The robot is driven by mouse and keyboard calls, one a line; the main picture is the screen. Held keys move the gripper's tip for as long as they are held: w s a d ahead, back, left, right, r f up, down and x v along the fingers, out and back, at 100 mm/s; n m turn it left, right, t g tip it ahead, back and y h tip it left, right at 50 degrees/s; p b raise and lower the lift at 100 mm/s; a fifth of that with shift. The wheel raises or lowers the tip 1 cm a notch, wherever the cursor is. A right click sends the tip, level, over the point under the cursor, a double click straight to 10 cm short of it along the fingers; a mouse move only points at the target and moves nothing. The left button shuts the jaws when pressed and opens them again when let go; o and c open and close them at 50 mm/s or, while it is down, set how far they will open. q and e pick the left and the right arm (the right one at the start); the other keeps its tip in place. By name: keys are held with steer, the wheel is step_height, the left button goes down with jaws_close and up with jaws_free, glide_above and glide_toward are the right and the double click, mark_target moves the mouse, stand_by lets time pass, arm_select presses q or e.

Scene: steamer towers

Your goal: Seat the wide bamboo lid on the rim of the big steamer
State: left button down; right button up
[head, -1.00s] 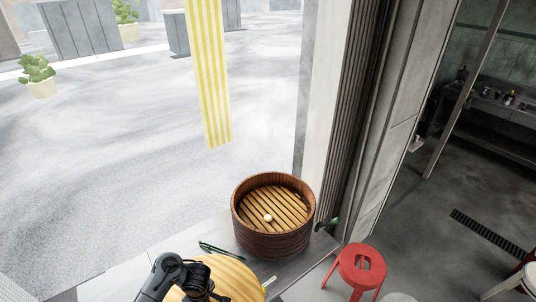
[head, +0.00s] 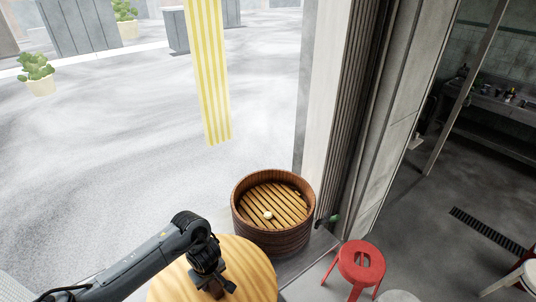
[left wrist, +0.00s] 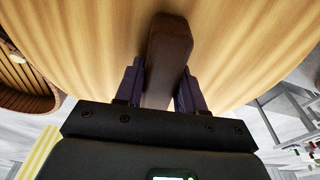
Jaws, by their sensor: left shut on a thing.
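The big steamer (head: 272,238) is a round dark-brown wooden tub with a slatted floor, standing open on the counter; a small pale round thing (head: 267,215) lies inside. The wide bamboo lid (head: 252,262) is a pale striped disc in front of and left of the steamer. My left gripper (head: 216,286) is over the lid, shut on its dark handle. The left wrist view shows the handle (left wrist: 168,60) between the two fingers and the steamer's edge (left wrist: 28,80) at the left. The right gripper is not in view.
The grey counter (head: 306,262) shows around the steamer's right side. A small green-tipped thing (head: 333,219) lies close to the steamer. A wall post stands behind it. A red stool (head: 361,264) is on the floor at right.

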arm_select(q)
steer(key=r+m, duration=0.3)
steer(key=r, duration=0.1)
steer(key=w+r+m, duration=0.1)
steer(key=r+m, duration=0.1)
steer(key=r, duration=0.1)
steer(key=shift+d+m+h, duration=0.3)
steer(key=shift+d+h, duration=0.1)
steer(key=s+a+m, duration=0.1)
steer(key=s+a+r+m, duration=0.1)
steer(key=s+a+m, duration=0.1)
steer(key=a, duration=0.1)
steer(key=shift+r+m+h, duration=0.25)
steer(key=shift+m+h, duration=0.05)
